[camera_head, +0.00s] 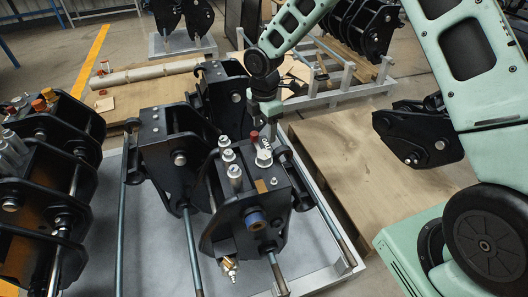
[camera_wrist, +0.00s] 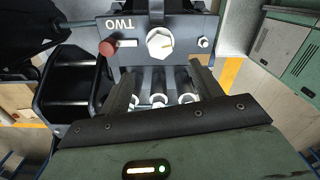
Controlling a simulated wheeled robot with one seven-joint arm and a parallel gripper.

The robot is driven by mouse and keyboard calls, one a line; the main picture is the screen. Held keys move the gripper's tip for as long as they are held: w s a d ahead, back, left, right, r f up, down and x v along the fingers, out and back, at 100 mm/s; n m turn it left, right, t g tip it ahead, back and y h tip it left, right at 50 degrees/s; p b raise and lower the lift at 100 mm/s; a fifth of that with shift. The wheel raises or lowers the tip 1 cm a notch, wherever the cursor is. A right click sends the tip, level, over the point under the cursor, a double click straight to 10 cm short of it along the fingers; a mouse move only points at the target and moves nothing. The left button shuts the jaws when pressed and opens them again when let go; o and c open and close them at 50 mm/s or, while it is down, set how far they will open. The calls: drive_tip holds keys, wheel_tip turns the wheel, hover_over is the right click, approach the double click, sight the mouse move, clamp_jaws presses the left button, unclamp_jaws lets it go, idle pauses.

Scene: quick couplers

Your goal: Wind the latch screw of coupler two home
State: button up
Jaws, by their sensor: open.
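Coupler two (camera_head: 222,222) is a black steel coupler on the pale bench. Its top plate reads TWO upside down in the wrist view (camera_wrist: 140,25). A silver hex-headed screw (camera_wrist: 160,43), which looks like the latch screw, stands on that plate; its pale head also shows in the head view (camera_head: 264,158). A red knob (camera_wrist: 107,48) sits left of it in the wrist view. My gripper (camera_wrist: 160,80) is open and empty, its fingers apart. The screw head appears beyond the fingertips, not between them. In the head view my gripper (camera_head: 268,114) is just behind the plate.
Several silver cylinders (camera_head: 229,156) stand beside the screw. Another black coupler (camera_head: 165,150) is close on the left, and more black hardware (camera_head: 45,190) crowds the left edge. A bare wooden board (camera_head: 365,175) lies to the right. Rods (camera_head: 193,255) run along the bench.

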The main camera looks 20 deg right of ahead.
sight(264, 154)
wheel_tip(264, 154, down, 11)
drive_tip(key=shift+f+p, duration=0.2)
drive_tip(key=shift+p, duration=0.35)
drive_tip(key=c, duration=1)
